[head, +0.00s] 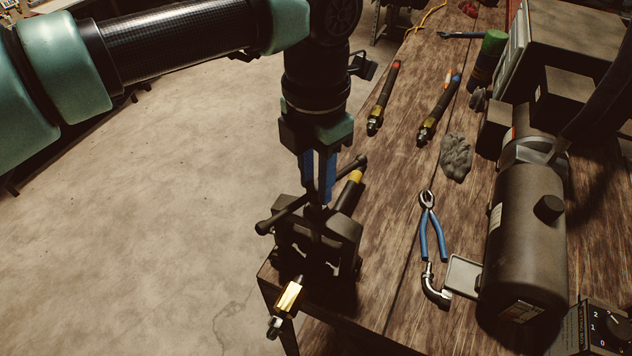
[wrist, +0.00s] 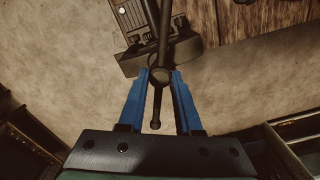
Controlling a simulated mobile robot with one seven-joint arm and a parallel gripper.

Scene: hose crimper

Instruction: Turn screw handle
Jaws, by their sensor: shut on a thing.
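The screw handle (head: 290,212) is a dark bar with knobbed ends, lying across the top of the black clamp body (head: 345,238) at the table's front left corner. My gripper (head: 320,200) points down over the middle of the bar, its blue fingers shut on the handle. In the wrist view, my gripper (wrist: 161,74) has a finger on each side of the round hub of the screw handle (wrist: 159,76). One rod of the handle runs between the fingers to a ball end. The fingers hide part of the hub in the head view.
A hose with a brass fitting (head: 288,296) passes through the clamp and sticks out in front. Blue-handled pliers (head: 431,228), a grey rag (head: 456,157), two hoses (head: 383,98) (head: 438,110) and a large dark motor (head: 527,240) are on the wooden table. Open floor lies left.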

